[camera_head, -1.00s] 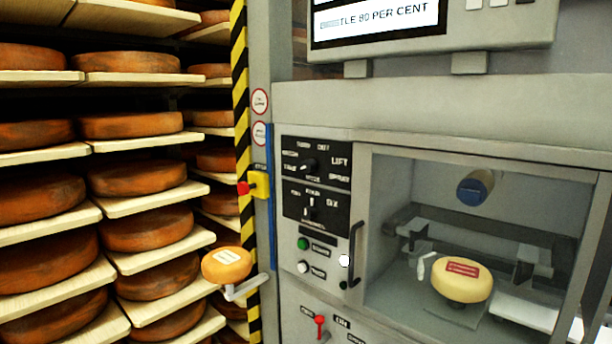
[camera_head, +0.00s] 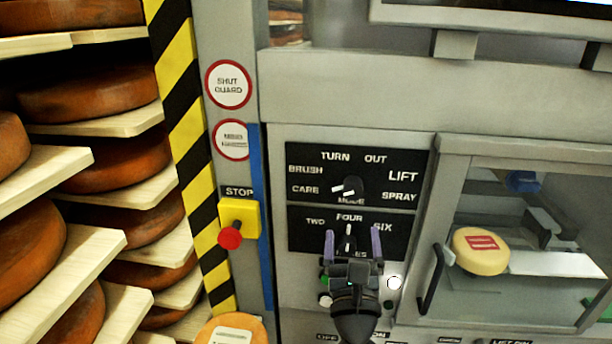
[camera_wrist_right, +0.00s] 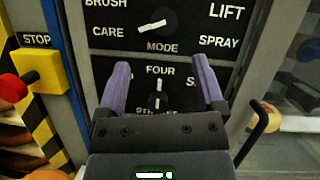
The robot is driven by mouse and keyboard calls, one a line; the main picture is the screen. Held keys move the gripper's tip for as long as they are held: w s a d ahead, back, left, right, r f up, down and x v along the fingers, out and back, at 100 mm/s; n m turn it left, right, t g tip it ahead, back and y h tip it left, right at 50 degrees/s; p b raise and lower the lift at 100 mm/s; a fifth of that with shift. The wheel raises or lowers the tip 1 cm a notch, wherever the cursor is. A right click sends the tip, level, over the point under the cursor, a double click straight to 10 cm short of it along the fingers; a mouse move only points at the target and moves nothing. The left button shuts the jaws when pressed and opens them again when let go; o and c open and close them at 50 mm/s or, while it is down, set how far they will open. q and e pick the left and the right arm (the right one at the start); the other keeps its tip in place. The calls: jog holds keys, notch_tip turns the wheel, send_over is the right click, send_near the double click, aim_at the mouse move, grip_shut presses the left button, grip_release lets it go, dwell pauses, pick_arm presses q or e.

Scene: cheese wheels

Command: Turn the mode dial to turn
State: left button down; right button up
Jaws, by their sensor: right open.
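The mode dial (camera_head: 352,187) is a dark knob with a white pointer on the upper black panel. Its pointer slants left, toward CARE; TURN is printed above, to the upper left. My right gripper (camera_head: 353,243) is open and empty, with purple fingers pointing up at the panel. It is below the mode dial, with its fingers on either side of the lower dial (camera_wrist_right: 158,98); I cannot tell whether they touch it. My left gripper is not in view.
The lower dial's pointer is toward FOUR. A yellow box with a red STOP button (camera_head: 230,236) is left of the panel. A black door handle (camera_head: 432,282) stands out at the right, beside a glazed chamber with a yellow cheese (camera_head: 480,250). Cheese shelves (camera_head: 90,260) fill the left.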

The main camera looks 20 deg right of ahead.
aim_at(353, 192)
jog(key=x, duration=0.3)
jog(key=p+x, duration=0.1)
jog(key=x, duration=0.5)
jog(key=shift+s+d+r, duration=0.1)
jog(key=shift+s+r, duration=0.1)
jog(key=shift+r, duration=0.1)
jog(key=shift+w+d+r, duration=0.15)
jog(key=shift+w+d, duration=0.1)
jog(key=shift+w, duration=0.1)
jog(key=shift+c, duration=0.3)
grip_shut()
